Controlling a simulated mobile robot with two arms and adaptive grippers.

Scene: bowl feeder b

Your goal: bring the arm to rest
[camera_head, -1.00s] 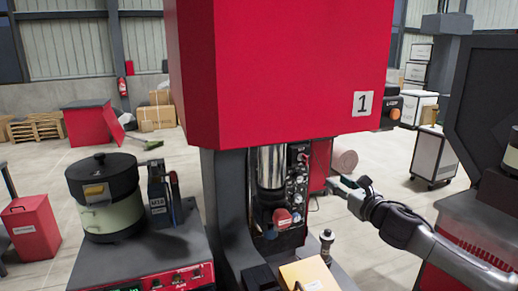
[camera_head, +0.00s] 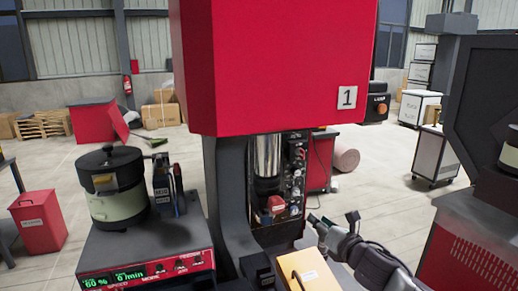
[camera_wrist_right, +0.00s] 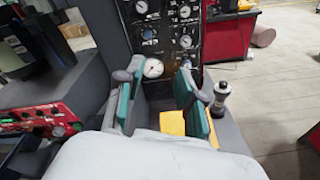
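My right arm (camera_head: 375,260) reaches in from the lower right, in front of the red machine marked 1 (camera_head: 275,65). My right gripper (camera_head: 332,220) is beside the machine's lower front, right of its gauge panel (camera_head: 297,175). In the right wrist view, the two green-lined fingers (camera_wrist_right: 160,92) stand apart with nothing held between them. A yellow box (camera_wrist_right: 172,122) and a round gauge (camera_wrist_right: 153,68) show beyond the gap. My left gripper is not in view.
A yellow box (camera_head: 308,272) sits at the machine's base, close to my right gripper. A bowl feeder (camera_head: 113,188) stands on a control box (camera_head: 150,267) at left. A dark knobbed post (camera_wrist_right: 221,98) stands right of the fingers. A red cabinet (camera_head: 475,245) is at right.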

